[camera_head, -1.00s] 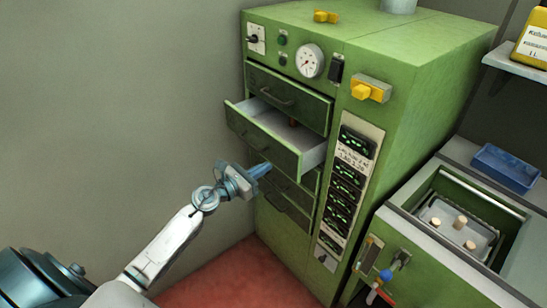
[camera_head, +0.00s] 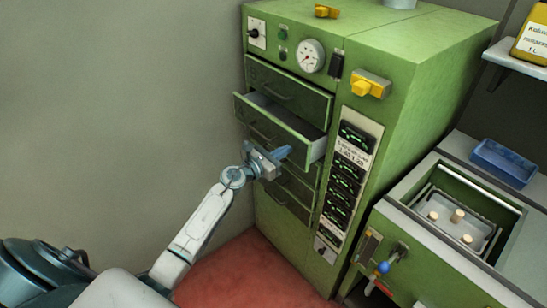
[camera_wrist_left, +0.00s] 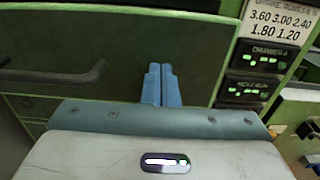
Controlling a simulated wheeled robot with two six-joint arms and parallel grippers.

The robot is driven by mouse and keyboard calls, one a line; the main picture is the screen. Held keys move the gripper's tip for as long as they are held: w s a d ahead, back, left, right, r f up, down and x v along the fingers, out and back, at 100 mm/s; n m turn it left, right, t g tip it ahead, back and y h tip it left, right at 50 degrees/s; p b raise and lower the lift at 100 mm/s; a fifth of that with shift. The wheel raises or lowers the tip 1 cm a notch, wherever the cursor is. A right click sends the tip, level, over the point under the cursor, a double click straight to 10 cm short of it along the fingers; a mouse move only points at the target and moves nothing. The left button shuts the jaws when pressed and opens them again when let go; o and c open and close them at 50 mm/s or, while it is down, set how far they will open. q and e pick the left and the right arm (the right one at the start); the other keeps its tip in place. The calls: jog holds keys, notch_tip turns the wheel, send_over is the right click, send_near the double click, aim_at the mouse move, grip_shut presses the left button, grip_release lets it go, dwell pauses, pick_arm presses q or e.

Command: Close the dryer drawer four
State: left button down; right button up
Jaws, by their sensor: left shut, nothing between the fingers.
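The green dryer cabinet (camera_head: 425,85) has a column of drawers. The second drawer from the top (camera_head: 279,125) stands partly open, its pale inside showing; the drawers above and below it look shut. My left gripper (camera_head: 283,153) is shut and empty, at the lower right part of that drawer's front. In the left wrist view its blue fingers (camera_wrist_left: 161,84) point at a green drawer front (camera_wrist_left: 120,40), right of its dark handle (camera_wrist_left: 55,76). The fingertips look close to or against the front; contact is hard to tell. My right gripper is not in view.
Right of the drawers are a display panel (camera_head: 345,185) and a yellow knob (camera_head: 370,84). A green unit with a tray of cork stoppers (camera_head: 457,216) and a blue bin (camera_head: 504,163) stands at the right. Open red floor (camera_head: 235,275) lies below.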

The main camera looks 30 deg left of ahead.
pick_arm(q)
jog(key=b+x, duration=0.1)
jog(key=x, duration=0.6)
jog(key=shift+s+a+r, duration=0.1)
jog(key=shift+r, duration=0.2)
